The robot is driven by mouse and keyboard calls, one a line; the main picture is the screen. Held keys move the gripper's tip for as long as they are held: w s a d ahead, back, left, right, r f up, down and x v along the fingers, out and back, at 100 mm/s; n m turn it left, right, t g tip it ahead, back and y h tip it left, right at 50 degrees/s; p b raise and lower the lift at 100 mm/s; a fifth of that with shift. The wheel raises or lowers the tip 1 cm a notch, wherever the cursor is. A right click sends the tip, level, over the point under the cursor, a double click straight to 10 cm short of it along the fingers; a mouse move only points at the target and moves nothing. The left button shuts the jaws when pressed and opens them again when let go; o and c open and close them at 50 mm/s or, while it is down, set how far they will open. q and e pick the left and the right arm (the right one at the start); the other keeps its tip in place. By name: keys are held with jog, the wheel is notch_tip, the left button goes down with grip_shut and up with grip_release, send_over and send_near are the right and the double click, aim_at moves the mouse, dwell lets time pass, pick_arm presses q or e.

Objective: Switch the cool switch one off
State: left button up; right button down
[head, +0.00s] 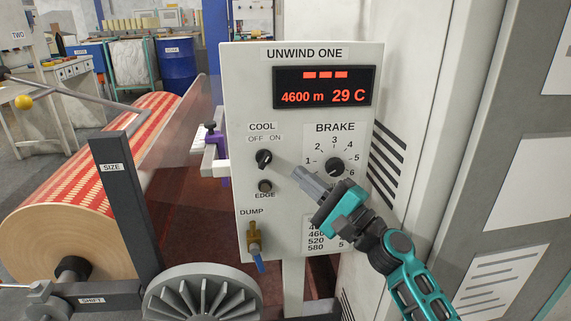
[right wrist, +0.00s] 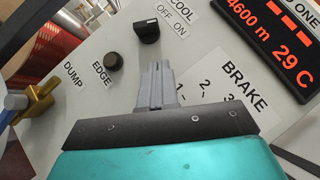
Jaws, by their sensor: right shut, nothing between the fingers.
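The cool switch (head: 263,158) is a black rotary knob on the white UNWIND ONE panel (head: 245,100), under the OFF and ON labels. Its pointer is too small for me to tell its setting surely. In the right wrist view, the same cool switch (right wrist: 147,30) stands just beyond my fingertips. My right gripper (head: 297,171) is shut and empty, its grey fingers pointing left and up toward the switch. In the right wrist view, the gripper (right wrist: 157,70) appears apart from the knob. My left gripper is not in view.
The brake dial (head: 334,167) is right of the switch, close above my right gripper. The edge button (head: 265,186) is just below the switch. The dump valve (head: 254,238) sits lower. A patterned roll (head: 70,190) and a size post (head: 125,200) stand left.

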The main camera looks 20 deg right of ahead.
aim_at(269, 155)
jog(key=a+r, duration=0.1)
jog(key=w+a+r+p, duration=0.1)
jog(key=a, duration=0.1)
jog(key=shift+w, duration=0.15)
jog(key=shift+w+a+r, duration=0.1)
jog(key=shift+a+r, duration=0.05)
jog(key=shift+a, duration=0.15)
jog(key=shift+p, duration=0.3)
